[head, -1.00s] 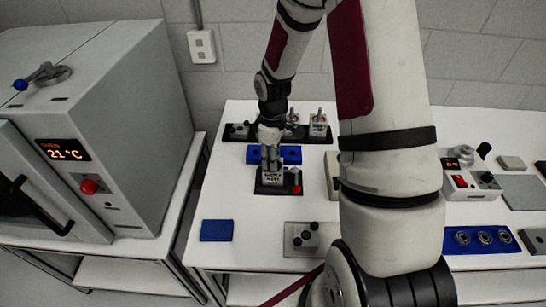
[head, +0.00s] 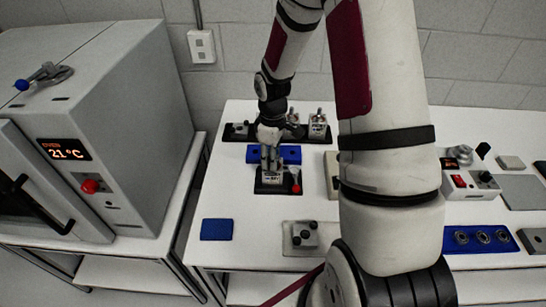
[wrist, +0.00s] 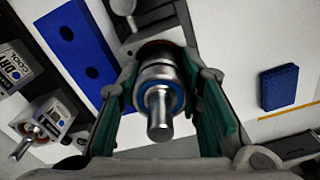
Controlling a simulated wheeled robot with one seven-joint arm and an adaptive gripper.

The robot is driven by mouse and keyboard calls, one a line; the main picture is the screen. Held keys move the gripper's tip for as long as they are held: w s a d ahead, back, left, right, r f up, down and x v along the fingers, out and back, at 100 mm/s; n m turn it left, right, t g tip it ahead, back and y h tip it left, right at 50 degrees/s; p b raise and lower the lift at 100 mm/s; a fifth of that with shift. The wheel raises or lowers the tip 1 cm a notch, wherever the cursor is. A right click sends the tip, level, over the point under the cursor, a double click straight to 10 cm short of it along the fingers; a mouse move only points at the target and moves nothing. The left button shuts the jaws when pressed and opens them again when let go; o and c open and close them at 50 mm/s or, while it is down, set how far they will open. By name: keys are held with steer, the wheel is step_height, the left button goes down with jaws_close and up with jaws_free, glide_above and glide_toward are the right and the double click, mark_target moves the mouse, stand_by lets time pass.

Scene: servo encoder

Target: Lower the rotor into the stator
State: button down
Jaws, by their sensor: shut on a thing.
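My gripper (wrist: 168,105) is shut on the rotor (wrist: 160,92), a metal shaft with a blue-ringed bearing, seen nearly end-on between green finger pads in the wrist view. Beyond the rotor, the stator (wrist: 183,30) shows as a grey housing with a copper ring, in line with the rotor. How far the rotor is inside it is hidden. In the head view my gripper (head: 269,158) points down directly over the stator (head: 272,179), a pale labelled block on a dark fixture (head: 262,188). The rotor cannot be made out there.
A blue block with holes (head: 292,154) lies just behind the fixture, and a dark tray with several parts (head: 237,132) lies farther back. A red-knobbed lever (head: 297,187) stands at the fixture's right. A blue pad (head: 216,230) and a grey plate (head: 290,245) lie in front.

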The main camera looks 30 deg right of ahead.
steer(key=c, duration=0.7)
jaws_free()
steer(key=shift+c, duration=0.2)
steer(key=shift+r, duration=0.1)
steer(key=shift+r+p, duration=1.8)
steer(key=shift+r, duration=3.9)
steer(key=shift+r, duration=0.15)
